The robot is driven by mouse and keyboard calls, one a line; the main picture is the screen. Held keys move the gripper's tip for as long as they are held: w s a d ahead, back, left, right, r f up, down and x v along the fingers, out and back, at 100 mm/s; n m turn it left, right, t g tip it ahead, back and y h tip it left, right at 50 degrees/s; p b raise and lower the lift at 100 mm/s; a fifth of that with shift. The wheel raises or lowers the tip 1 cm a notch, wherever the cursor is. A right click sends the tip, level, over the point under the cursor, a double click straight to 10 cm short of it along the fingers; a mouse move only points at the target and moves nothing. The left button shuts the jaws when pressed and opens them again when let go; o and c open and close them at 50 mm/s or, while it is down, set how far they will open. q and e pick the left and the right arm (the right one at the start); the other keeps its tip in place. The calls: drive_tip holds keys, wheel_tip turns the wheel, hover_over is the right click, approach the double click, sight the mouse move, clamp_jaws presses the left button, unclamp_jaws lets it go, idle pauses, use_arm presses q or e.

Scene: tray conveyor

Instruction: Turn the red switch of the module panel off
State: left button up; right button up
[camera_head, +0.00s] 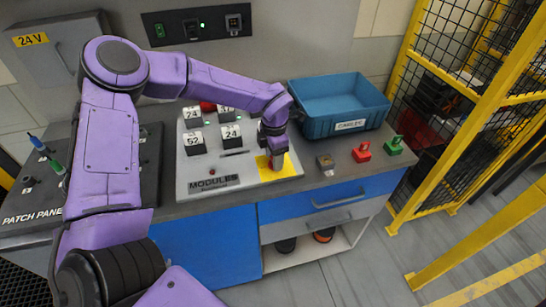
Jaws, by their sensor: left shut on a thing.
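The module panel (240,178) is a light grey board on the counter, with several white-labelled dark modules and a "MODULES" plate. A yellow square (287,167) lies at its right front corner. My left gripper (277,164) points down over this square and is shut on the red switch, which its fingers almost wholly cover. Which way the switch is turned cannot be told. My left arm crosses above the panel and hides part of its back edge. My right gripper is not in view.
A blue bin (312,125) labelled "CABLES" stands behind right. A grey-brown connector (325,164), a red one (361,152) and a green one (394,145) sit on the counter. The patch panel (150,165) is at left. A yellow-framed fence (405,110) stands at right.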

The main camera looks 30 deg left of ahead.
use_arm(q)
drive_tip(key=n+b, duration=0.2)
drive_tip(key=n, duration=0.2)
drive_tip(key=shift+f, duration=0.2)
drive_tip(key=n+b, duration=0.2)
drive_tip(key=n, duration=0.3)
drive_tip(key=shift+d+b, duration=0.1)
drive_tip(key=shift+b, duration=0.25)
drive_tip(key=n+b, duration=0.3)
drive_tip(key=n, duration=0.2)
drive_tip(key=shift+r+n+b, duration=0.1)
drive_tip(key=shift+n+b, duration=0.9)
drive_tip(key=shift+n, duration=0.2)
drive_tip(key=shift+w+r, duration=0.1)
drive_tip(key=o, duration=1)
drive_tip(key=shift+o, duration=0.2)
